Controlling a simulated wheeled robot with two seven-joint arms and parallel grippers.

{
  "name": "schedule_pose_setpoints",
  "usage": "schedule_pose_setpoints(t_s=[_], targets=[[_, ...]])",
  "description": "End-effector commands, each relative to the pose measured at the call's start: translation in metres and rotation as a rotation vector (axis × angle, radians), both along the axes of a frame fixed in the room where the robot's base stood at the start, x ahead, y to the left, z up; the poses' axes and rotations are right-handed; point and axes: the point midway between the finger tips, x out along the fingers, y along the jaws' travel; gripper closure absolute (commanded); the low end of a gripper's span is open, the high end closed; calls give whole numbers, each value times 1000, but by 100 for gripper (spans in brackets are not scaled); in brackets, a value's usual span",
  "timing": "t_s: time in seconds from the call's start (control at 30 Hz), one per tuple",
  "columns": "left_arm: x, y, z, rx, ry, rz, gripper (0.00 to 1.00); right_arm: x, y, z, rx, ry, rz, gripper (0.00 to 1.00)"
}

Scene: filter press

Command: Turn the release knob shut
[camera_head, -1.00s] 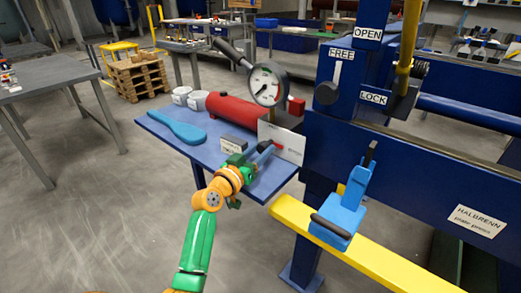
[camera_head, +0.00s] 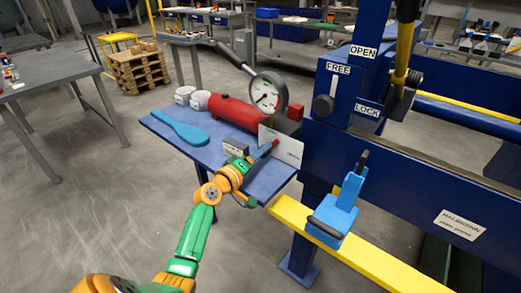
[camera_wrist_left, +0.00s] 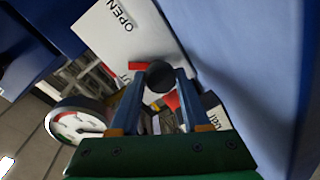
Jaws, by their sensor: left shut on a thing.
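The release knob (camera_wrist_left: 160,75) is a dark round knob with red parts beside it, between my left fingertips in the left wrist view. A white plate (camera_wrist_left: 128,35) lettered OPEN stands behind it; its other word is partly hidden. In the head view this plate (camera_head: 290,152) stands at the right end of the blue side table, and a small red piece shows in front of it. My left gripper (camera_head: 266,153) is shut on the knob, at the front of the plate. The fingers hide much of the knob in the head view. My right gripper is not in view.
The blue table (camera_head: 172,142) also holds a red cylinder (camera_head: 233,113), a dial gauge (camera_head: 266,93), white cups (camera_head: 200,100) and a blue paddle (camera_head: 182,130). The blue press frame (camera_head: 390,175) and yellow rail (camera_head: 350,258) lie to the right. Floor at left is open.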

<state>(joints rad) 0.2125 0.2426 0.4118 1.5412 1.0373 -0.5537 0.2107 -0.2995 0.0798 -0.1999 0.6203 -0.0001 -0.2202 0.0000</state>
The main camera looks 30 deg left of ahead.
Motion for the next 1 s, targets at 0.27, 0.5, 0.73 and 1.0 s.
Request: schedule_pose_setpoints(t_s=[0.27,0.5,0.73,1.0], targets=[[0,1,2,-252,20,-1,100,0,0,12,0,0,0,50],[0,1,1,-444,35,-1,100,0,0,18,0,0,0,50],[0,1,0,-571,45,-1,100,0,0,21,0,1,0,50],[0,1,0,-647,51,-1,100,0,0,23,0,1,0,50]])
